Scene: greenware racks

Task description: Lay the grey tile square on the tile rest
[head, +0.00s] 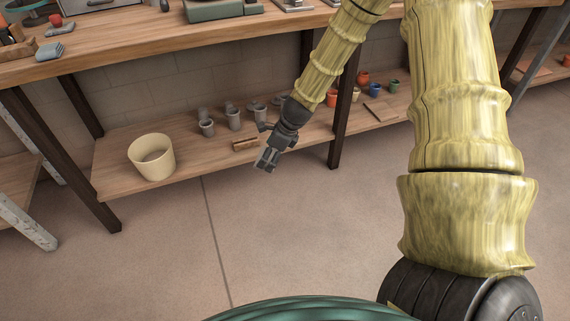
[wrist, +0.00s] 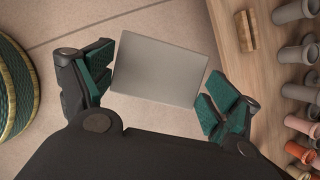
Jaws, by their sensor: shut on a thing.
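The grey tile (wrist: 158,70) is a flat plate between the green-padded fingers of my gripper (wrist: 162,78) in the wrist view. My gripper is shut on it, with one finger at its left edge and one at its right. The tile looks slightly turned in the picture. In the head view my gripper (head: 267,160) hangs over the floor in front of the low shelf; the tile cannot be made out clearly there. A small wooden block (head: 245,144) lies on the low shelf just left of my gripper. I cannot tell whether it is the tile rest.
The low shelf (head: 112,178) holds a cream bucket (head: 152,157), several grey cups (head: 207,127) and coloured pots (head: 363,78). A dark table leg (head: 343,120) stands right of my gripper. The workbench (head: 130,42) is above. Open floor (head: 260,230) lies in front.

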